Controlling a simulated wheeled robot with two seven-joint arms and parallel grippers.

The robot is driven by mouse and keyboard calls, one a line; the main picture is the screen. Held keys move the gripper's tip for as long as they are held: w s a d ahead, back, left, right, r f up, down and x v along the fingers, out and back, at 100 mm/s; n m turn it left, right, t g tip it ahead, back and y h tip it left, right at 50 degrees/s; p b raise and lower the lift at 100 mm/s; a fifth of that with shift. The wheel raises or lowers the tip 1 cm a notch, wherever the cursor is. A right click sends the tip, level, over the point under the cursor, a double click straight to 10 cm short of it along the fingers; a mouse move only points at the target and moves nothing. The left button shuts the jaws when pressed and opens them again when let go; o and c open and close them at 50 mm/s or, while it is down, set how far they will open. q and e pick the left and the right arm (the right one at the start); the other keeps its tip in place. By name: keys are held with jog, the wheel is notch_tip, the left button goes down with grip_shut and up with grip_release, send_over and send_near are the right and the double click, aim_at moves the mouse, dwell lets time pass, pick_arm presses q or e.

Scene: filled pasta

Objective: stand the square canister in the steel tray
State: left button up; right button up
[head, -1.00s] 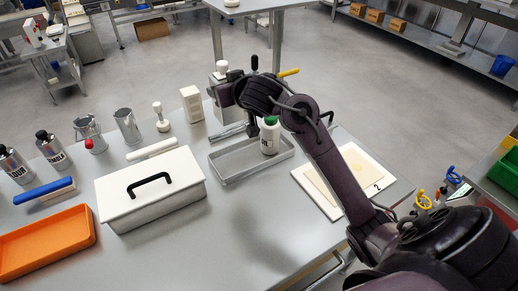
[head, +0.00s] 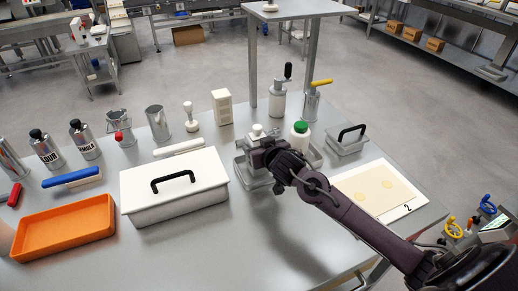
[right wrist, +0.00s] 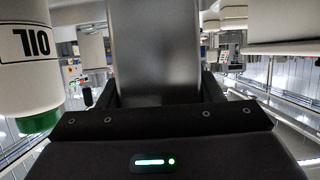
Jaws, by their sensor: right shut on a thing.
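The square steel canister (head: 245,146) with a white cap stands upright in my right gripper (head: 262,153), over the left end of the steel tray (head: 241,172). In the right wrist view its grey wall (right wrist: 155,60) fills the space between the fingers. My right gripper is shut on it. My gripper and arm hide much of the tray and the canister's lower part, so I cannot tell whether it touches the tray floor. A white bottle with a green cap (head: 300,138) stands at the tray's right part, close by. It also shows in the right wrist view, marked OIL (right wrist: 28,60). My left gripper is not in view.
A white box with a black handle (head: 175,190) stands left of the tray. A grey lidded box (head: 347,142) and a board with dough (head: 385,195) lie to the right. A pump bottle (head: 278,101) and a yellow-handled vessel (head: 311,103) stand behind. The front table is clear.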

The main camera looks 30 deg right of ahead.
jog(key=shift+f, duration=0.4)
jog(key=shift+f, duration=0.1)
jog(key=o, duration=1.2)
jog(key=shift+f, duration=0.1)
jog(key=shift+r, duration=0.25)
jog(key=v, duration=1.2)
jog(key=shift+f, duration=0.15)
